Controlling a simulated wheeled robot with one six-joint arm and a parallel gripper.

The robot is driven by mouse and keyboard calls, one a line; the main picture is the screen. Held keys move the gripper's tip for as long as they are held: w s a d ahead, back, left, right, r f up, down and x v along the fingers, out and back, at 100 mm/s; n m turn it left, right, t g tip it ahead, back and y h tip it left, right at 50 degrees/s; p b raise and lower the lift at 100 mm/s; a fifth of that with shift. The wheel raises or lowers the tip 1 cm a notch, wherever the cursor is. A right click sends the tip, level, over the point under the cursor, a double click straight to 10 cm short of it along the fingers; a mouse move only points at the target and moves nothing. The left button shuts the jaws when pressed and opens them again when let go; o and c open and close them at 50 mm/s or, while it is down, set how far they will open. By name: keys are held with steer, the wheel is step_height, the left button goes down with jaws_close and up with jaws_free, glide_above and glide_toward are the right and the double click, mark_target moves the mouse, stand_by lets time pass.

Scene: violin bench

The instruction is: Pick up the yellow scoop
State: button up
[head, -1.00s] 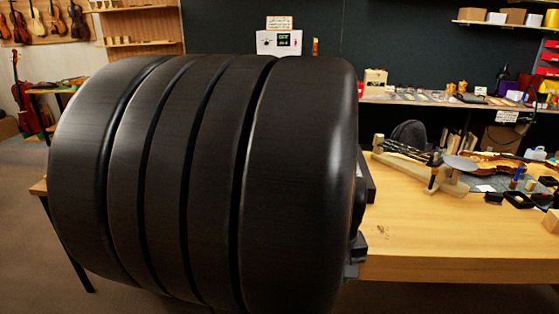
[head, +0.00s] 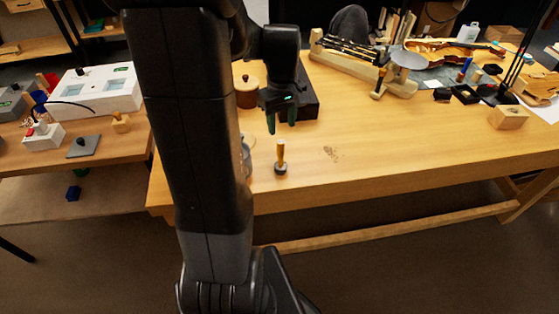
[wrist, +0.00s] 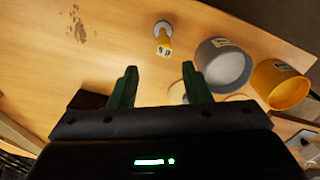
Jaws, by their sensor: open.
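My gripper (head: 282,126) is open and empty above the left part of the wooden bench. Its two green fingers also show apart in the wrist view (wrist: 159,70). In the wrist view a yellow round cup-like thing (wrist: 280,86), with a pale label, lies right of the fingers. It may be the yellow scoop; I see no clear handle. A similar grey cup (wrist: 222,64) is between it and the gripper. In the head view my arm hides the yellow cup. A small tool with a yellow handle (head: 281,153) stands upright on a dark round base, below the gripper in the picture.
A lidded wooden pot (head: 246,92) and a dark box (head: 309,104) stand close behind my gripper. A wooden rack of tools (head: 350,58), a violin body (head: 455,50) and a wooden block (head: 508,117) lie further right. The bench's front middle (head: 400,155) is clear.

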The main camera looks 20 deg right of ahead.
mark_target(281, 142)
step_height(281, 142, down, 4)
steer(key=shift+r, duration=0.25)
steer(key=shift+s+a+f, duration=0.15)
steer(key=shift+f, duration=1.2)
steer(key=shift+s+a+f, duration=0.1)
steer(key=shift+s+f, duration=0.05)
steer(key=shift+f, duration=1.2)
steer(key=shift+c, duration=0.2)
jaws_close()
